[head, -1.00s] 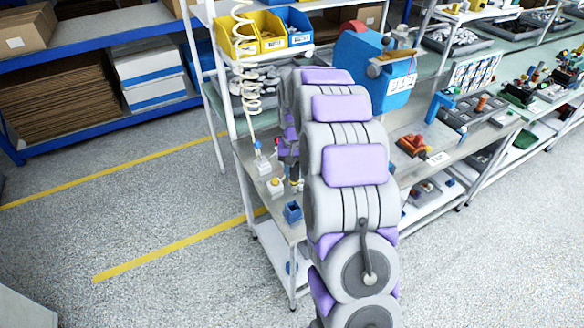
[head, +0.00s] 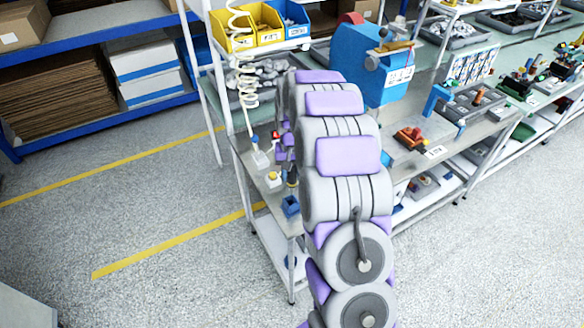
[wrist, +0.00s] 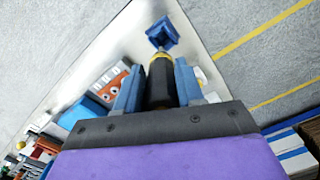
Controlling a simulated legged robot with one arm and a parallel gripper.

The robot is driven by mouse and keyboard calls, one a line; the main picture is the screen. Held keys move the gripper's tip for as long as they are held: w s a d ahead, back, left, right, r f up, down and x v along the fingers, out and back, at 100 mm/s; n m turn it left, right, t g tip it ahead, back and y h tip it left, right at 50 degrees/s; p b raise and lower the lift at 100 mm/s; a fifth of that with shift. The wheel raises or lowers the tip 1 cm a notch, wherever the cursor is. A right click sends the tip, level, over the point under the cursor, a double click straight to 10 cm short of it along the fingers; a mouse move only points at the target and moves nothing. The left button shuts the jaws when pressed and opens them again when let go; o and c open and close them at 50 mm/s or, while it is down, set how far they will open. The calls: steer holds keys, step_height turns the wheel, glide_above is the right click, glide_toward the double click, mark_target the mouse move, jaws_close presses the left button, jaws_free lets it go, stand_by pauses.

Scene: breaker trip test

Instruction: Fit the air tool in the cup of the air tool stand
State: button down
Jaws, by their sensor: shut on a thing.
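The air tool (wrist: 159,80), dark with a yellow collar and a narrow tip, is held between the blue fingers of my gripper (wrist: 157,85) in the wrist view. Its tip points toward a blue square cup (wrist: 162,32), the cup of the air tool stand. The tip appears close to the cup's near rim; I cannot tell whether they touch. In the head view the cup (head: 290,206) stands near the bench's front corner. The tool's lower part (head: 292,178) shows above it, and my arm hides most of the gripper (head: 284,152).
A white box with a yellow button (head: 273,180) stands left of the cup. A coiled white hose (head: 247,80) hangs behind it. A blue machine (head: 372,68) and an orange-red part (head: 412,137) are right of my arm. The bench edge (head: 293,232) is close to the cup.

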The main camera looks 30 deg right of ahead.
mark_target(291, 188)
steer(key=shift+a+f, duration=0.45)
steer(key=shift+f, duration=0.4)
steer(key=shift+d, duration=0.35)
steer(key=shift+a, duration=0.15)
steer(key=shift+a, duration=0.25)
steer(key=shift+d, duration=0.25)
steer(key=shift+f, duration=2.95)
stand_by(0.5)
steer(key=c, duration=0.6)
jaws_free()
